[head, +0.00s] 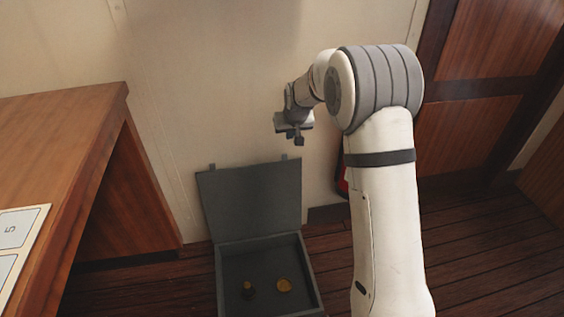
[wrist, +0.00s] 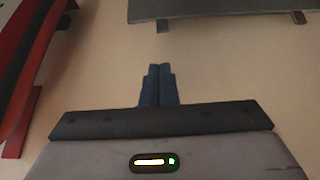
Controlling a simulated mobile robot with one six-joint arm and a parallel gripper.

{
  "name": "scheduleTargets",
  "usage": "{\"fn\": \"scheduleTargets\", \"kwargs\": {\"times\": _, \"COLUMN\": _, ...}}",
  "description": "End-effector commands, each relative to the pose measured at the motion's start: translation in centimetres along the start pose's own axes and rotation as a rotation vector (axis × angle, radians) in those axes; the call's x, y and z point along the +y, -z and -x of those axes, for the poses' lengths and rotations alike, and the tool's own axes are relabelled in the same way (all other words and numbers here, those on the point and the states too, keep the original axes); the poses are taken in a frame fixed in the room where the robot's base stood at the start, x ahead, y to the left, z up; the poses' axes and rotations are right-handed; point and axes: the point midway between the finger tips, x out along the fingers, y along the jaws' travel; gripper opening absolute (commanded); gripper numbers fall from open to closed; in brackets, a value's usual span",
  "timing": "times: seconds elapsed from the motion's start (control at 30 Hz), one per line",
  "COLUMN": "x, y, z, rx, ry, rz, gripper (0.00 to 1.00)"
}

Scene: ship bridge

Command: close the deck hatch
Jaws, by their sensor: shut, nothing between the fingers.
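The deck hatch is a grey box on the floor with its lid (head: 252,200) swung up and standing open, leaning back near the wall. My gripper (head: 297,138) is in the air above the lid's top edge, shut and empty, apart from the lid. In the wrist view the shut fingers (wrist: 159,72) point at the pale wall, and a grey panel edge with two tabs, likely the lid (wrist: 215,10), shows at the top.
A wooden desk (head: 75,110) stands at the left, with a white numbered sheet (head: 22,238) on it. A red object (head: 342,184) is partly hidden behind my arm. Wood panelling (head: 490,95) is at the right. Plank floor (head: 470,255) is clear at the right.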

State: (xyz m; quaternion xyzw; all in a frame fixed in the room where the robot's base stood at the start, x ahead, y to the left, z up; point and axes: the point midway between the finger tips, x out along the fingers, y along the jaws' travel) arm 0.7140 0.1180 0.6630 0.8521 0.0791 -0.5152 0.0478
Motion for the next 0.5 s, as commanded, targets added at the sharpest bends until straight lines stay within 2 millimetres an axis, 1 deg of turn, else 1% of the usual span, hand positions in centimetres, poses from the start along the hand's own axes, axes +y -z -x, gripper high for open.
{"fn": "scheduleTargets", "kwargs": {"times": 0.03, "x": -0.3, "y": -0.2, "z": -2.2, "rx": 0.005, "ry": 0.002, "rz": 0.004, "gripper": 0.0}}
{"fn": "scheduleTargets", "kwargs": {"times": 0.1, "x": -0.6, "y": 0.0, "z": -3.4, "rx": 0.011, "ry": 0.004, "rz": 0.008, "gripper": 0.0}}
{"fn": "scheduleTargets", "kwargs": {"times": 0.27, "x": -0.8, "y": 0.2, "z": -5.2, "rx": 0.017, "ry": 0.006, "rz": 0.011, "gripper": 0.0}}
{"fn": "scheduleTargets", "kwargs": {"times": 0.37, "x": -0.9, "y": 0.2, "z": -6.7, "rx": 0.016, "ry": 0.006, "rz": 0.011, "gripper": 0.0}}
{"fn": "scheduleTargets", "kwargs": {"times": 0.5, "x": -0.9, "y": 0.1, "z": -9.4, "rx": 0.015, "ry": 0.006, "rz": 0.011, "gripper": 0.0}}
